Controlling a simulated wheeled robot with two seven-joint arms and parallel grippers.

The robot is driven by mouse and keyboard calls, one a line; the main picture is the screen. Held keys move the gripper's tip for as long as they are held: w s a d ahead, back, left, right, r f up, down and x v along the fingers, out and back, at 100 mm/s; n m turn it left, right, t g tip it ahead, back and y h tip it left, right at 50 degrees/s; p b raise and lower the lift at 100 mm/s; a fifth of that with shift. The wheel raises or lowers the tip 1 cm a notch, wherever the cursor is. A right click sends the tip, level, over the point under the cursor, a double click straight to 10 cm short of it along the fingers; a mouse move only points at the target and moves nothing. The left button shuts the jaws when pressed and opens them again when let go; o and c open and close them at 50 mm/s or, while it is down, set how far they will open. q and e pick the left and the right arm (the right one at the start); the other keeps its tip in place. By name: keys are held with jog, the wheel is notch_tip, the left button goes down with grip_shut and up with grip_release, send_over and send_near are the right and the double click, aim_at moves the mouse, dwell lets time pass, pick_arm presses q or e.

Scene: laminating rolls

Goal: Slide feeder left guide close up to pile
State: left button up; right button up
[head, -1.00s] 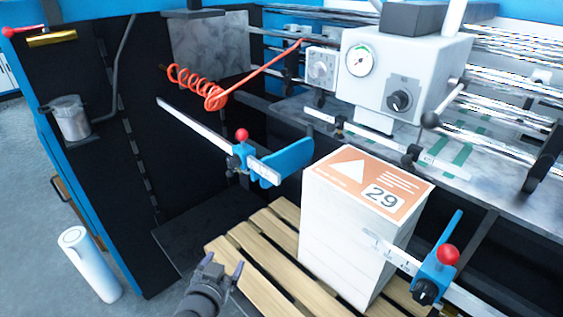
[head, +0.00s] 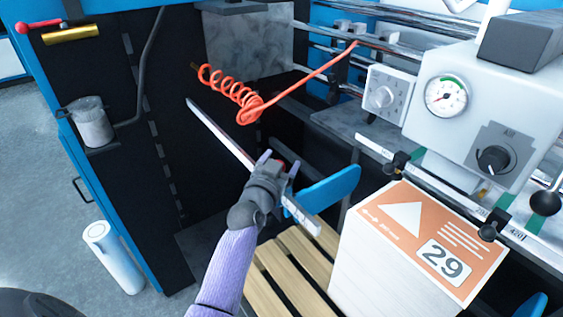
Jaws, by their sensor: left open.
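The left guide is a blue plate (head: 330,187) on a silver ruled bar (head: 217,132), left of the pile. A clear gap separates the plate from the pile. The pile (head: 415,255) is a tall white stack with an orange top sheet marked 29. My left gripper (head: 277,167) is open at the guide's clamp on the bar. It covers the clamp and its red knob, so I cannot tell whether it touches them. My right gripper is not in view.
The pile stands on a wooden pallet (head: 286,268). An orange coiled hose (head: 232,92) hangs behind the bar. A grey control box with a gauge (head: 445,96) is above the pile. A white roll (head: 113,259) stands on the floor at left.

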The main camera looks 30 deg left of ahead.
pick_arm(q)
jog(key=shift+w, duration=0.25)
grip_shut()
dwell(0.3)
